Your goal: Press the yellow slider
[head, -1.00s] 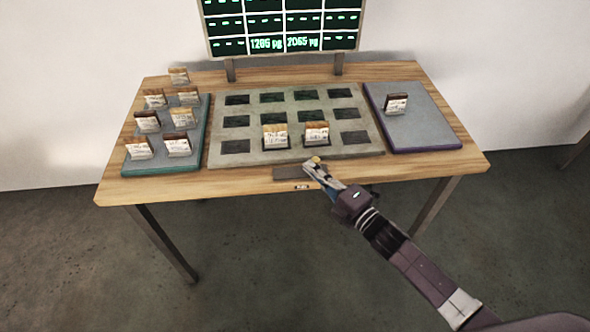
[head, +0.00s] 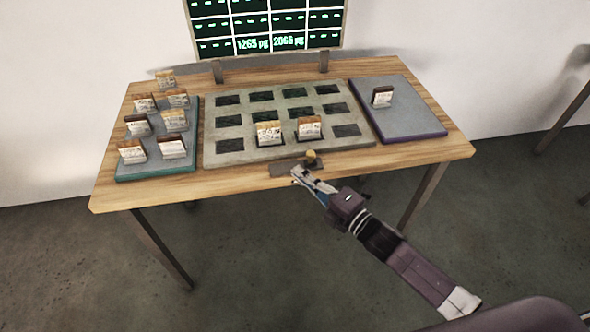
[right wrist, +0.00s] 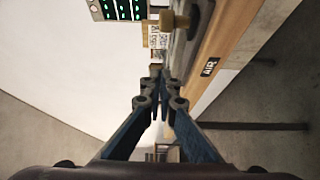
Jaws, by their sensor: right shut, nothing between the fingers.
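The yellow slider (head: 311,157) is a small yellow knob standing near the right end of a dark grey plate (head: 284,170) at the table's front edge. In the right wrist view the yellow knob (right wrist: 172,21) shows at the top, beyond my fingertips and apart from them. My right gripper (head: 297,174) is shut and empty, in front and a little left of the knob in the head view. It also shows in the right wrist view (right wrist: 156,72), fingertips together. My left gripper is not in view.
Behind the plate lies a grey slotted board (head: 222,148) with two label-fronted blocks in it. A teal-edged tray (head: 185,152) at left holds several blocks; a purple-edged tray (head: 420,115) at right holds one. A screen (head: 266,22) stands at the back.

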